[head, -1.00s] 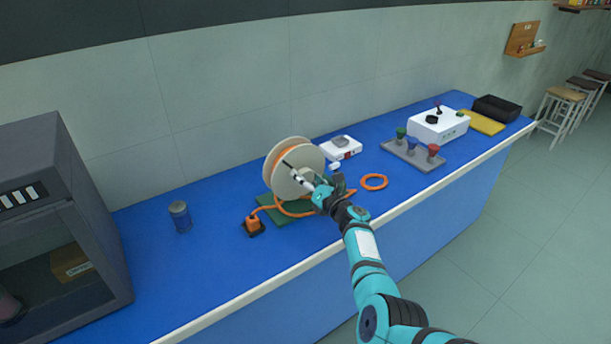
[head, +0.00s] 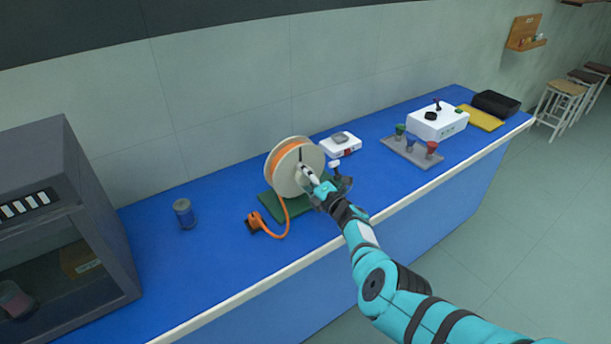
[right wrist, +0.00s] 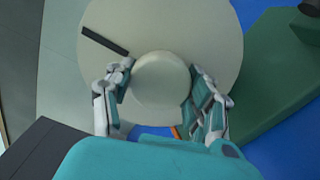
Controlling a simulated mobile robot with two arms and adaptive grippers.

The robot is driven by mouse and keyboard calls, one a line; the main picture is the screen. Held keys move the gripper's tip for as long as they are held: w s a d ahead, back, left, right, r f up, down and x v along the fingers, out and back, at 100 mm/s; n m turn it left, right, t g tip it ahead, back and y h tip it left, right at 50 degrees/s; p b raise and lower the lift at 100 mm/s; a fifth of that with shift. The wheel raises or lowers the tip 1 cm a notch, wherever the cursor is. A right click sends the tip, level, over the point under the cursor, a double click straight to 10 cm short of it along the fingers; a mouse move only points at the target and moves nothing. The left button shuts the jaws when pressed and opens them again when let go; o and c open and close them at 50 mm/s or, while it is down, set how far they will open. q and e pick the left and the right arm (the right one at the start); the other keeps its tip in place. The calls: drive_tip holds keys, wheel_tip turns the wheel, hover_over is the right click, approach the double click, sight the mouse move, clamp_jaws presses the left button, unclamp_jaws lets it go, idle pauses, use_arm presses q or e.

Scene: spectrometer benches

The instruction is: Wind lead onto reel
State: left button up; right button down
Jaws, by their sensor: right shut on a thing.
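The reel (head: 281,175) has cream flanges with orange lead around its drum and stands upright over a green base (head: 270,207). A loose length of orange lead (head: 286,218) hangs from it, curves over the bench and ends at an orange plug (head: 256,220) in a dark holder left of the base. My right gripper (head: 307,176) is at the middle of the reel's near face. In the right wrist view its fingers are shut on the round cream knob (right wrist: 160,82) of the reel (right wrist: 205,35), with a dark slot mark beside it. My left gripper is not in view.
On the blue bench (head: 225,255) a blue-grey can (head: 184,213) and a dark cabinet (head: 90,200) stand left. A small white device (head: 340,145), a grey tray (head: 412,152) with coloured knobs and a white control box (head: 438,120) stand right. Bench front left of the plug is clear.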

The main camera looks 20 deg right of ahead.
drive_tip(key=shift+a+f, duration=0.1)
drive_tip(key=shift+f, duration=0.05)
idle(0.3)
drive_tip(key=c, duration=0.6)
unclamp_jaws()
drive_tip(key=shift+o, duration=0.8)
drive_tip(key=shift+v, duration=1)
drive_tip(key=v, duration=1)
